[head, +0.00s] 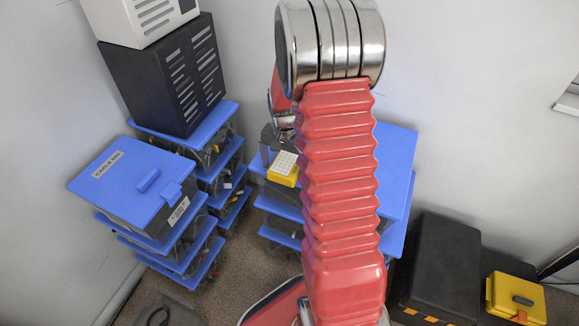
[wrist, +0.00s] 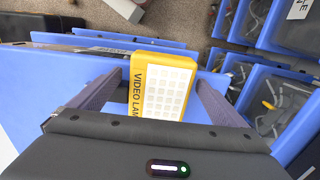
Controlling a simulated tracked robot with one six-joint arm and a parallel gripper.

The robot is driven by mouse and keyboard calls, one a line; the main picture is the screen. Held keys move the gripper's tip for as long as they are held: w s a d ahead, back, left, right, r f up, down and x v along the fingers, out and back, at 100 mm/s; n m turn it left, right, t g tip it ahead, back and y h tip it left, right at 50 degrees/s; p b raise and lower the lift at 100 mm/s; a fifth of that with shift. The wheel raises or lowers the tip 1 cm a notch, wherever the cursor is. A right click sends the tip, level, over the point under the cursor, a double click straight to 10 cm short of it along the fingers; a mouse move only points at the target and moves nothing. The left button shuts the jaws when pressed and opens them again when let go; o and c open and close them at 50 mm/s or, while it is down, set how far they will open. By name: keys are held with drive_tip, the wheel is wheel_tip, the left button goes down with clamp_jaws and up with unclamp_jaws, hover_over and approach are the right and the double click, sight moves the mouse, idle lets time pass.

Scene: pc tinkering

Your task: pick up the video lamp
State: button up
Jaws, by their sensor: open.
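The video lamp (wrist: 163,85) is a small yellow block with a white gridded face and the lettering "VIDEO LAM" on its side. In the head view the video lamp (head: 284,168) sits on a blue-lidded surface, just left of my red arm. My gripper (wrist: 156,95) is open in the wrist view, with one dark finger on each side of the lamp and gaps showing at both sides. The lamp's lower end is hidden behind the gripper body. In the head view my gripper is mostly hidden behind my arm.
The blue lid (wrist: 55,80) lies under the lamp. Stacked blue-lidded boxes (head: 140,185) stand at the left, beside a black slotted case (head: 165,75). A black case (head: 440,265) and a yellow case (head: 517,298) are on the right. Some carpet (head: 250,265) is bare between the stacks.

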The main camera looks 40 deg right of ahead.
drive_tip(key=c, duration=1.4)
